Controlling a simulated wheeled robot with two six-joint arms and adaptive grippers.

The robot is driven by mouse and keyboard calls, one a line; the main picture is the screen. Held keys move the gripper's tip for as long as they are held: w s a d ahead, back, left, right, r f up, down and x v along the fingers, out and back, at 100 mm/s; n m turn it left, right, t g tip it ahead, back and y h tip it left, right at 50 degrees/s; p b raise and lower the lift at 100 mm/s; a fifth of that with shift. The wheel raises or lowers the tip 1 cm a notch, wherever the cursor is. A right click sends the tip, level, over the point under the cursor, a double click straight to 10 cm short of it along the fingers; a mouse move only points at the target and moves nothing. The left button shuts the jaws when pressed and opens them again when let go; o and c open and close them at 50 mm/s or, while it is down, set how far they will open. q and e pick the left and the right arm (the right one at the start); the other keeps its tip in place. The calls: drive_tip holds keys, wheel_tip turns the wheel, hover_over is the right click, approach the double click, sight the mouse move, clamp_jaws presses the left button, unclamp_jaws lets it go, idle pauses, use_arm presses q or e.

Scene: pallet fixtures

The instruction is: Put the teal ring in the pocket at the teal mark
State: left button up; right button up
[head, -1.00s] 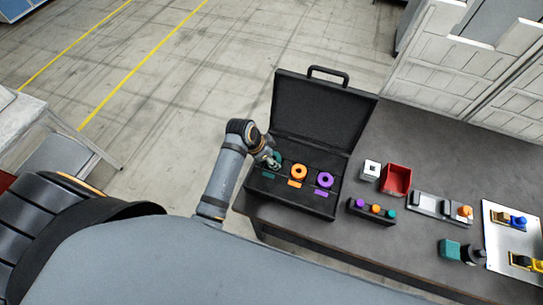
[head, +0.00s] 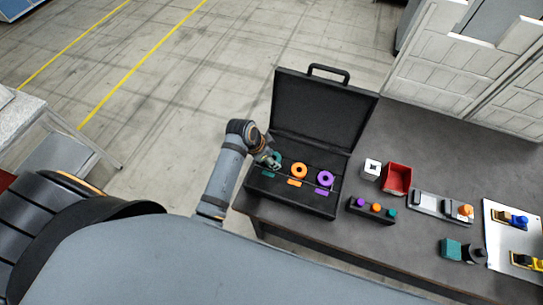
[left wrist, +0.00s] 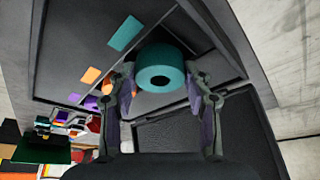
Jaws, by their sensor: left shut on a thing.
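My left gripper (head: 273,163) is at the left end of the open black case. It is shut on the teal ring (head: 277,156). In the left wrist view the teal ring (left wrist: 160,62) sits between the two fingers (left wrist: 159,84), with its dark hole showing. The teal mark (head: 268,174) lies on the case's front strip, nearer me than the ring. It also shows in the left wrist view (left wrist: 125,33). The teal pocket is hidden by the ring and gripper. I cannot tell whether the ring touches the pocket floor. My right gripper is not in view.
An orange ring (head: 298,171) and a purple ring (head: 325,178) sit in the case to the right, behind their own marks. The raised lid (head: 318,110) stands behind. A red bin (head: 397,178) and a black block with coloured knobs (head: 372,209) are farther right on the table.

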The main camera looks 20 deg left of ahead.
use_arm(q)
drive_tip(key=shift+f+b, duration=0.3)
drive_tip(key=shift+f, duration=0.4)
drive_tip(key=o, duration=1.3)
drive_tip(key=shift+o, duration=0.5)
drive_tip(key=o, duration=0.3)
drive_tip(key=shift+o, duration=0.2)
drive_tip(key=shift+r+p, duration=0.65)
drive_tip(key=shift+r, duration=3.9)
